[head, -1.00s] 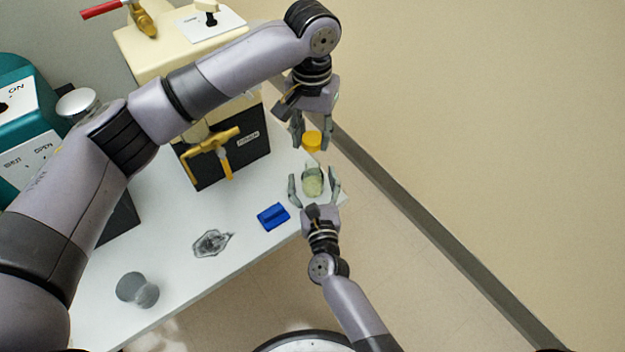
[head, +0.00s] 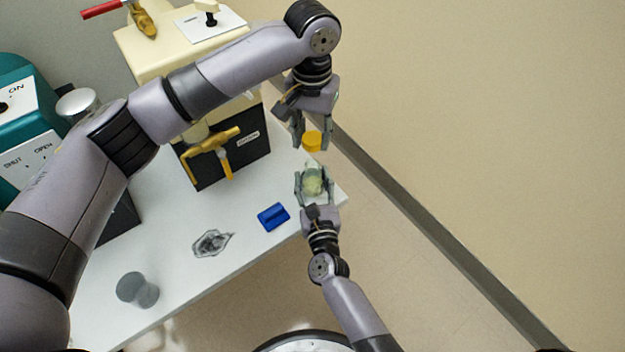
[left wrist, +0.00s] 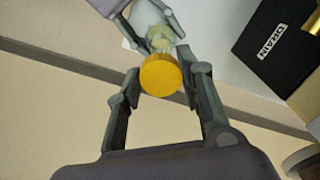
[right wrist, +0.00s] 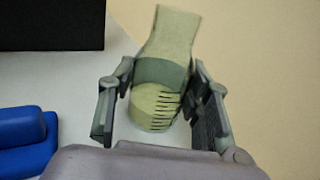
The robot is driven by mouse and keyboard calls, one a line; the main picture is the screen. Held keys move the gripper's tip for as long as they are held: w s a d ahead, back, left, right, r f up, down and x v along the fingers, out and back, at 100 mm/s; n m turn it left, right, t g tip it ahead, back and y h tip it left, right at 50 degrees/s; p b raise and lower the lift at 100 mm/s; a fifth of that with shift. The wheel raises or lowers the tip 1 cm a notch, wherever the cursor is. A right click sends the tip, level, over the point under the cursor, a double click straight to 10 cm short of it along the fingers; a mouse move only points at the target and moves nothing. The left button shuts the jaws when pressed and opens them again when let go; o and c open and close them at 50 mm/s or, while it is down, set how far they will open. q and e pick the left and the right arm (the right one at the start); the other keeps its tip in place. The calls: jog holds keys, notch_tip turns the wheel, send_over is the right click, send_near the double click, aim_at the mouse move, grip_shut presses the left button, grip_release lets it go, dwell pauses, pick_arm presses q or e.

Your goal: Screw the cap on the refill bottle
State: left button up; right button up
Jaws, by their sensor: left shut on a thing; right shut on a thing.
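The yellow cap (head: 312,141) is between the fingertips of my left gripper (head: 313,146), which is shut on it. It also shows in the left wrist view (left wrist: 161,75). My right gripper (head: 313,176) is shut on the bottle's body, one finger on each side. In the head view the cap appears just beyond the bottle, apart from it. The left wrist view shows the bottle (left wrist: 160,40) partly hidden behind the cap.
A blue block (head: 273,217), a clear faceted piece (head: 212,243) and a grey cylinder (head: 138,290) are on the white table (head: 180,275). A cream machine with a black front (head: 240,160) and yellow tap (head: 214,148) stands behind. A teal box (head: 25,110) is at left.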

pick_arm(q)
send_over(312, 160)
jog(key=s, duration=0.2)
jog(key=shift+w+f, duration=0.15)
jog(key=shift+f, duration=2.35)
jog(key=shift+f, duration=0.15)
jog(key=shift+f, duration=0.75)
jog(key=shift+f, duration=0.6)
